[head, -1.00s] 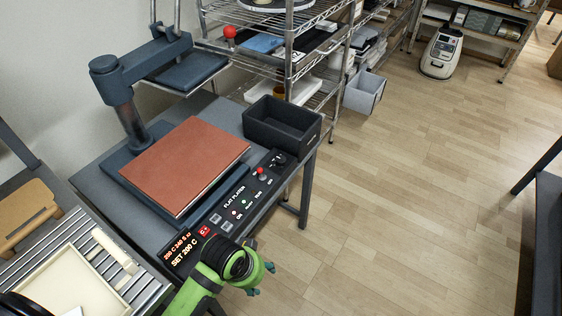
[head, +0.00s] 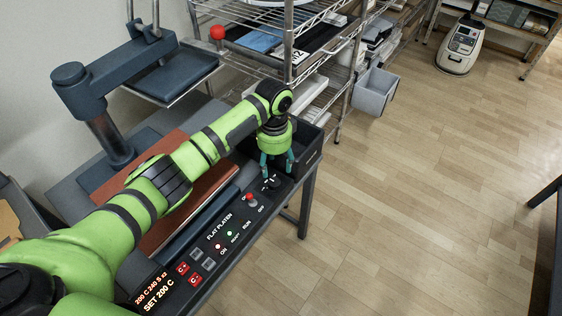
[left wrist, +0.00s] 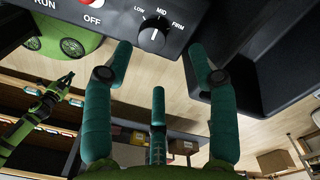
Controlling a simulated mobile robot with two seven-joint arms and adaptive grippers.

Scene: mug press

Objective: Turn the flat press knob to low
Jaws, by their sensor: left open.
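The black press knob (head: 271,182) sits at the far end of the flat platen control panel (head: 216,232). In the left wrist view the knob (left wrist: 152,37) has LOW, MID and FIRM printed around it; its exact setting is hard to read. My left gripper (head: 277,166) is open and empty, pointing down above the knob. In the left wrist view its teal fingers (left wrist: 160,50) are spread to either side of the knob, apart from it. A small green arm, seemingly my right one, ends in a gripper (left wrist: 66,80) at the left of that view; its fingers are too small to judge.
A black bin (head: 310,155) stands right beside the knob. My left arm crosses over the red-brown platen (head: 217,187). A wire shelf (head: 290,50) stands behind.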

